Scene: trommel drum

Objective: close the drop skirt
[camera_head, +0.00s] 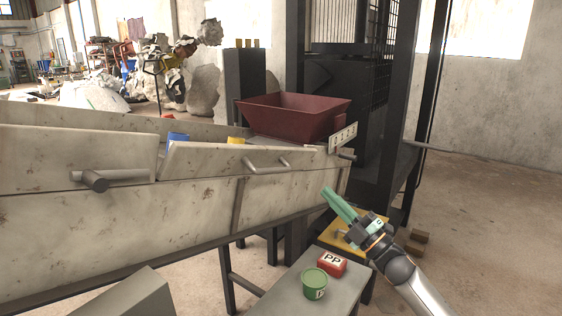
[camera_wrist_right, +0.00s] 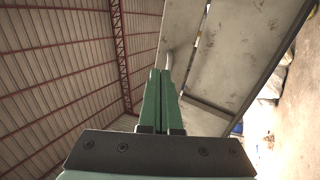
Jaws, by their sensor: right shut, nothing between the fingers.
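A long pale, stained metal trough runs across the left of the head view. Its side carries a flap-like panel (camera_head: 210,160) with a bar handle (camera_head: 268,167), which looks like the drop skirt. The panel's top edge leans away from the trough wall behind it, so it looks open. My right gripper (camera_head: 326,193) has green fingers pressed together and empty. It is right of and below the handle, apart from it. In the right wrist view the shut fingers (camera_wrist_right: 160,72) point toward pale metal panels (camera_wrist_right: 235,60). My left gripper is not in view.
A second panel (camera_head: 70,155) with a grey handle (camera_head: 95,180) is further left. A dark red hopper (camera_head: 290,118) stands behind. Open floor lies at right.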

